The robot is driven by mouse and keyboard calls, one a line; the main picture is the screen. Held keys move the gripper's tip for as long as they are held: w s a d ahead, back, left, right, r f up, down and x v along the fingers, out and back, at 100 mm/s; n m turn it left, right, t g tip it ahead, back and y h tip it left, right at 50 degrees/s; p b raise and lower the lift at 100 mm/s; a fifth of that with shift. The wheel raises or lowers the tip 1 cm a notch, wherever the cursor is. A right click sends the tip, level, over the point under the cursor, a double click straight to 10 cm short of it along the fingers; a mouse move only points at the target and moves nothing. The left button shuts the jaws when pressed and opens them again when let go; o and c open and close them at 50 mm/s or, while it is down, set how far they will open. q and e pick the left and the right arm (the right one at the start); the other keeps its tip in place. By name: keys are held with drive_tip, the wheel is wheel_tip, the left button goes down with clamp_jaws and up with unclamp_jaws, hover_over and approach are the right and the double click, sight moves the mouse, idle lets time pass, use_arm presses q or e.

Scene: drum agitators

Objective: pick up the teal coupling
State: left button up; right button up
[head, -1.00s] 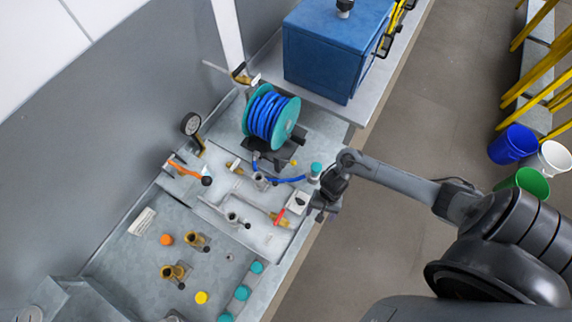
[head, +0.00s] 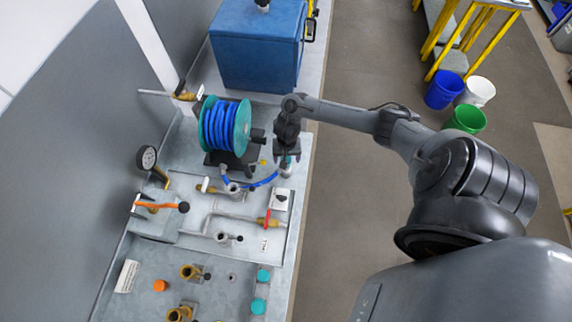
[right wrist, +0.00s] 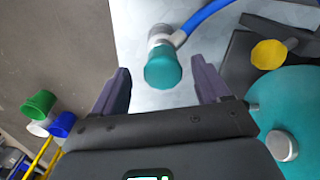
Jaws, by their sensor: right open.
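The teal coupling (right wrist: 163,70) is a rounded teal cap on a grey fitting at the end of the blue hose (right wrist: 203,14). In the right wrist view it lies between the two fingers and a little beyond them, with a gap on both sides. My right gripper (right wrist: 160,85) is open and empty. In the head view my right gripper (head: 287,152) is above the bench's right edge and hides most of the coupling. My left gripper is not in view.
The teal hose reel (head: 226,127) stands close left of my right gripper. A blue box (head: 258,50) is behind. Valves, a gauge (head: 147,157) and loose teal caps (head: 263,275) are on the bench. Buckets (head: 465,119) stand on the floor at right.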

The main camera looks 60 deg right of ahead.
drive_tip(key=shift+w+f+b, duration=0.15)
drive_tip(key=shift+f+b, duration=0.3)
drive_tip(key=shift+f, duration=2.5)
clamp_jaws()
drive_tip(key=shift+r, duration=0.2)
drive_tip(key=shift+r, duration=0.55)
drive_tip(key=r, duration=0.3)
drive_tip(key=shift+d+p, duration=0.3)
drive_tip(key=shift+p, duration=0.1)
drive_tip(key=s+d+r, duration=0.5)
drive_tip(key=d+r, duration=0.1)
drive_tip(key=d, duration=0.4)
drive_tip(key=shift+r+b, duration=0.35)
